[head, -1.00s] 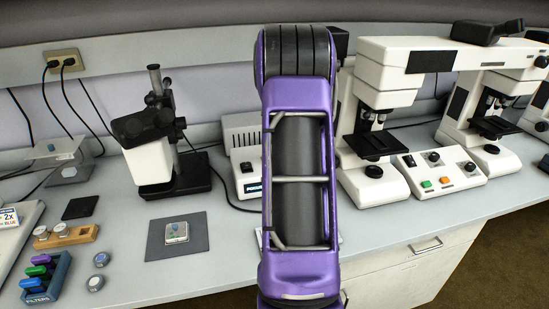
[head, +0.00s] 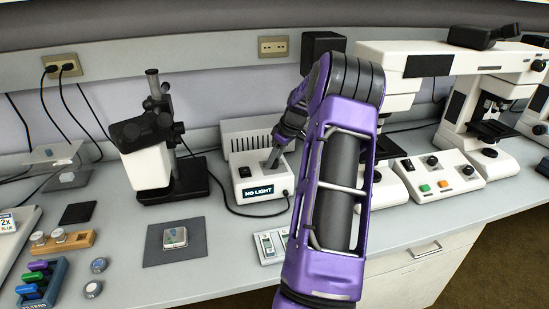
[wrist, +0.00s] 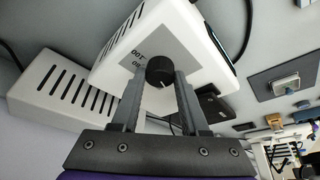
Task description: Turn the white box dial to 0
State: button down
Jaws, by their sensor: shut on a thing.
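The white box (head: 262,186) stands on the bench behind the middle, with a dark front display reading "NO LIGHT". Its black round dial (wrist: 160,71) is on a grey panel on the top, with small printed marks beside it that are hard to read. A white pointer line on the dial points toward my gripper's palm in the wrist view. My gripper (wrist: 161,76) is shut on the dial, with one finger on either side. In the head view my gripper (head: 273,158) reaches down onto the box top, and the dial is hidden there.
A white vented unit (head: 245,137) stands behind the box. A black-and-white microscope (head: 150,150) is to the left, and a larger one (head: 395,95) is to the right. A slide on a dark mat (head: 155,252) and small switches (head: 268,243) lie in front.

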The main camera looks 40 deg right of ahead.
jog(key=shift+n, duration=0.4)
jog(key=shift+c, duration=2)
grip_release()
jog(key=p+v, duration=0.2)
jog(key=v, duration=1.5)
jog(key=shift+s+d, duration=0.15)
jog(key=shift+d, duration=0.15)
jog(key=shift+r, duration=0.15)
